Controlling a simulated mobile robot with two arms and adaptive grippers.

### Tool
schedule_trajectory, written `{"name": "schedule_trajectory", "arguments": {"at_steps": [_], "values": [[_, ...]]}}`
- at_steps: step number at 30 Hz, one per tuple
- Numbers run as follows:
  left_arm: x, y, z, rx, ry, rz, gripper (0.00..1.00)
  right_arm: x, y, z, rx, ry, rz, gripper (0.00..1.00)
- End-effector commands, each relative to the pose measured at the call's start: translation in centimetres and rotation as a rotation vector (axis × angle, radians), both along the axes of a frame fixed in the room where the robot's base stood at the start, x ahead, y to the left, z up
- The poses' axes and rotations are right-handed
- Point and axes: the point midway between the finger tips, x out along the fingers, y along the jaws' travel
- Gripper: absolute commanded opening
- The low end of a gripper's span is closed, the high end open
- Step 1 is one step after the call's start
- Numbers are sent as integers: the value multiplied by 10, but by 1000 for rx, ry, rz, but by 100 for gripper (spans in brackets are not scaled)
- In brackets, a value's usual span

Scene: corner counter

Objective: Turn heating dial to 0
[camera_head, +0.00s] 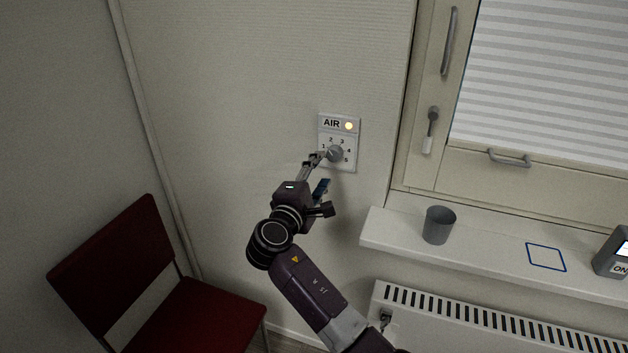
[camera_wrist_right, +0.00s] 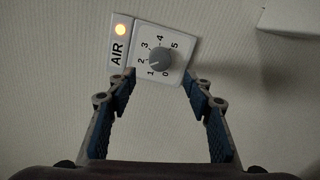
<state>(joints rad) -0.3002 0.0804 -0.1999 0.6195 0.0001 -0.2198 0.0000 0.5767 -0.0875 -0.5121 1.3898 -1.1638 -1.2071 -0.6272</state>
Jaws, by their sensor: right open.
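A round grey dial (camera_head: 335,154) sits on a white wall plate (camera_head: 351,164) marked AIR, with numbers up to 5 and a lit orange lamp. No dial labelled heating shows. My right gripper (camera_head: 322,169) is open at the plate's lower left. In its wrist view the blue-padded fingers (camera_wrist_right: 158,76) are spread, with the dial ahead between them and nothing held. My left gripper is not in view.
A white radiator (camera_head: 480,328) with a dark fitting (camera_head: 385,317) is below the sill (camera_head: 490,255). A grey cup (camera_head: 438,226), a blue square outline and a grey device (camera_head: 612,256) are on the sill. A red chair (camera_head: 115,268) stands left.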

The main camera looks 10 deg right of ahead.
Motion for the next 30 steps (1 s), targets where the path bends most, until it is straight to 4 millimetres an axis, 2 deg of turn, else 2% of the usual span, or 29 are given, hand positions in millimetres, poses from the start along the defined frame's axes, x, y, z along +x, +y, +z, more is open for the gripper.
{"name": "schedule_trajectory", "arguments": {"at_steps": [3, 9, 30], "values": [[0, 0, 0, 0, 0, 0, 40, -18, 13, 0, 2, 1, 2, 47], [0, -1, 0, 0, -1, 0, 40, -34, 24, 1, -1, 2, 1, 47], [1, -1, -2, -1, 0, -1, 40, -37, 24, -2, 32, -36, -5, 47]]}}
